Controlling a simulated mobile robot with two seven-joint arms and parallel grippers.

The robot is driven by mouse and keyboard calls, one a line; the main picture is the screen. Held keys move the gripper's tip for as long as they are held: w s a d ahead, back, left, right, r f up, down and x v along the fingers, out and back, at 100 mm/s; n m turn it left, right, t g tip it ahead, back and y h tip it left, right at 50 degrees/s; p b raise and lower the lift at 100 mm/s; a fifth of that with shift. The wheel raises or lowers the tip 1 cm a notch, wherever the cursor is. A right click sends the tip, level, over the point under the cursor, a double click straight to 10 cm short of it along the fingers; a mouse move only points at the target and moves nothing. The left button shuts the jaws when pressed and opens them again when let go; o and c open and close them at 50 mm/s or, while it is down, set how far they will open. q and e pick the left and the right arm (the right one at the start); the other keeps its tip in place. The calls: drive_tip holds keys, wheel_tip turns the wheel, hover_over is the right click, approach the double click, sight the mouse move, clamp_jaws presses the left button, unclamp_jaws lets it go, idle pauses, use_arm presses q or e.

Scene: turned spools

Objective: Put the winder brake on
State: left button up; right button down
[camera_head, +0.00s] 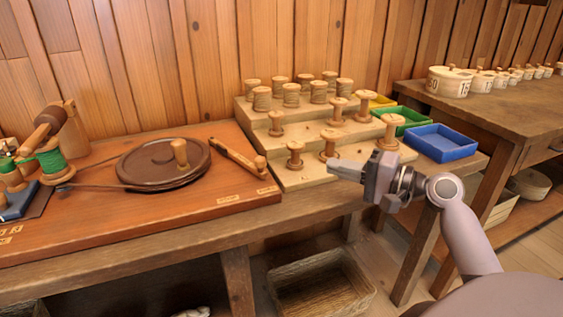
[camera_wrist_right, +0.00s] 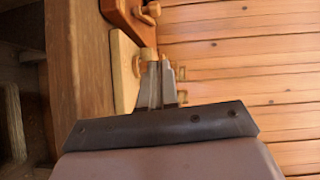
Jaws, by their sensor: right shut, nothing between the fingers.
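The winder's dark round wheel (camera_head: 165,162) with a peg handle lies on the red-brown board at left. To its right is a wooden lever (camera_head: 238,157), which looks like the brake, apart from the wheel rim; its knob is at the front right end. The lever's knob also shows at the top of the right wrist view (camera_wrist_right: 149,13). My right gripper (camera_head: 331,166) is shut and empty, right of the lever, by the front spools of the stepped rack. My left gripper is not in view.
The stepped rack (camera_head: 300,178) holds several wooden spools close around my right gripper. Yellow, green (camera_head: 401,121) and blue trays (camera_head: 441,142) stand right of it. A green-thread spool (camera_head: 53,162) sits at far left. The board's front middle is clear.

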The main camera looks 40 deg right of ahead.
drive_tip(key=x, duration=0.8)
drive_tip(key=shift+w+a, duration=0.25)
drive_tip(key=shift+w, duration=0.1)
drive_tip(key=a, duration=0.1)
drive_tip(key=w+a, duration=0.1)
drive_tip(key=a, duration=0.1)
drive_tip(key=shift+w, duration=0.2)
drive_tip(key=shift+w+a+f, duration=0.1)
drive_tip(key=shift+w+a, duration=0.05)
drive_tip(key=shift+a, duration=0.3)
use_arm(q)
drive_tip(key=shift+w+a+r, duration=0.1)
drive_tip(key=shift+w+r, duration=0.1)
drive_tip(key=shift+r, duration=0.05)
